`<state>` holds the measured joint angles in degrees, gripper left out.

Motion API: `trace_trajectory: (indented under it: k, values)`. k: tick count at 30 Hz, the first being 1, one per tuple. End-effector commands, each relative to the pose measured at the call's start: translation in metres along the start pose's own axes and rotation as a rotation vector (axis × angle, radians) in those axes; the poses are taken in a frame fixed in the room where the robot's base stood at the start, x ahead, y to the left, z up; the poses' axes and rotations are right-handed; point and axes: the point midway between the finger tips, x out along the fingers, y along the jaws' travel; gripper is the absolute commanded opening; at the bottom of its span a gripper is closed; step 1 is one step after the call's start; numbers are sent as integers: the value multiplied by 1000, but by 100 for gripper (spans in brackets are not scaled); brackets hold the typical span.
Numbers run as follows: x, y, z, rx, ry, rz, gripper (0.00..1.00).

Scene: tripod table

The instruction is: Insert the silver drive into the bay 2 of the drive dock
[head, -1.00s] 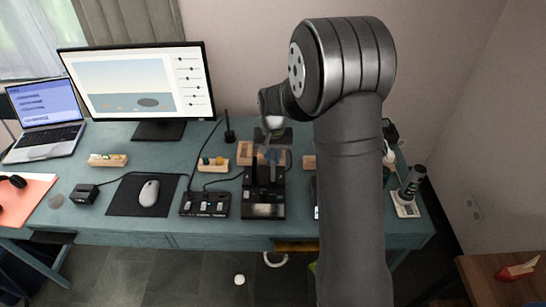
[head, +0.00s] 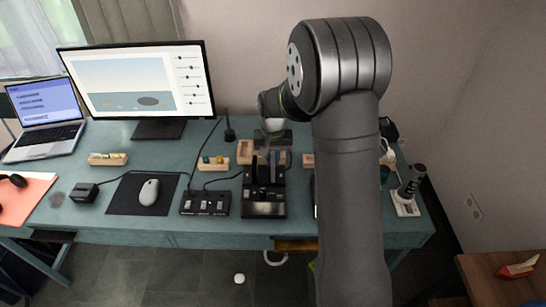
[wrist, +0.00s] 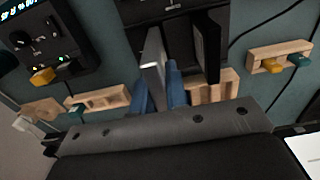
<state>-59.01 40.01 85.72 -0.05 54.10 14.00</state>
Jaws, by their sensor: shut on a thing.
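The drive dock (head: 264,205) is a black unit near the table's front edge; it also shows at the top of the wrist view (wrist: 150,10). A black drive (wrist: 207,45) stands upright in it. The silver drive (wrist: 153,62) is a thin upright plate beside the black one, with a gap between them. My gripper (wrist: 162,88) is shut on the silver drive with its blue fingers. In the head view my gripper (head: 270,152) is over the rear of the dock. The silver drive's lower edge and the slot under it are hidden, so I cannot tell how deep it sits.
A black switch box (head: 205,203) stands left of the dock. Wooden blocks with small connectors (head: 213,163) lie behind it, and cables run across the table. The monitor (head: 140,80), mouse (head: 149,192) and laptop (head: 45,110) are further left.

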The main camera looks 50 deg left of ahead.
Motion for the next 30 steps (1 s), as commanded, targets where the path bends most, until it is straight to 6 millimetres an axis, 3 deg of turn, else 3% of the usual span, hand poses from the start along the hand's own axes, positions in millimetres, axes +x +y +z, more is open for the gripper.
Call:
trace_trajectory:
  k: [30]
  values:
    - [25, 0, 0, 0, 0, 0, 0]
